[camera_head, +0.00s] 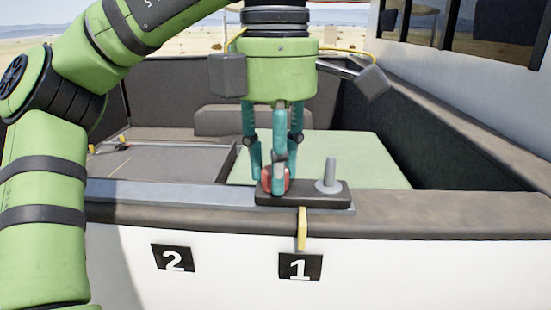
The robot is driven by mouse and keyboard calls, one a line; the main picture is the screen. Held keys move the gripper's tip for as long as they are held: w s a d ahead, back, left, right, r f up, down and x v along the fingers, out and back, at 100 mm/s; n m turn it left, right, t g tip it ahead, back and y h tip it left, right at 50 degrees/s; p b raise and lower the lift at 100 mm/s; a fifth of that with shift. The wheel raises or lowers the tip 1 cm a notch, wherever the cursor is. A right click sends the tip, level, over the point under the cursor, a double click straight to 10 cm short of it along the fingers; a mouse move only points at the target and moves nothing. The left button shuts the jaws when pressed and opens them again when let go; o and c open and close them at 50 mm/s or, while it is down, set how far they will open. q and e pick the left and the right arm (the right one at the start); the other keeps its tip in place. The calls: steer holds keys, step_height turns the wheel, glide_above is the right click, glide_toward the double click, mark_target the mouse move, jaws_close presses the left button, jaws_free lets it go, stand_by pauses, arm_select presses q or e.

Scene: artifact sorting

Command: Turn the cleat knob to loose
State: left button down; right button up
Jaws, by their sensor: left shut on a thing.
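My left gripper (277,180) comes down from above with its teal fingers pointing at the cleat base. It is shut on a red knob (266,178), which is mostly hidden between the fingers. The knob sits at the left end of a dark cleat base (310,199) on the boat's rim. A grey upright post (329,174) stands on the right part of the same base. A yellow pointer or strap (302,228) hangs from the base's front edge down to a black label reading 1 (300,267). My right gripper is not in view.
A second black label reading 2 (173,258) is on the white hull to the left. Behind the rim (430,216) are a pale green surface (340,152) and a grey box-like block. A dark side wall rises at the right.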

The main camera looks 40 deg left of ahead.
arm_select(q)
steer(key=c, duration=0.9)
jaws_free()
steer(key=shift+c, duration=0.2)
steer(key=shift+r, duration=3.8)
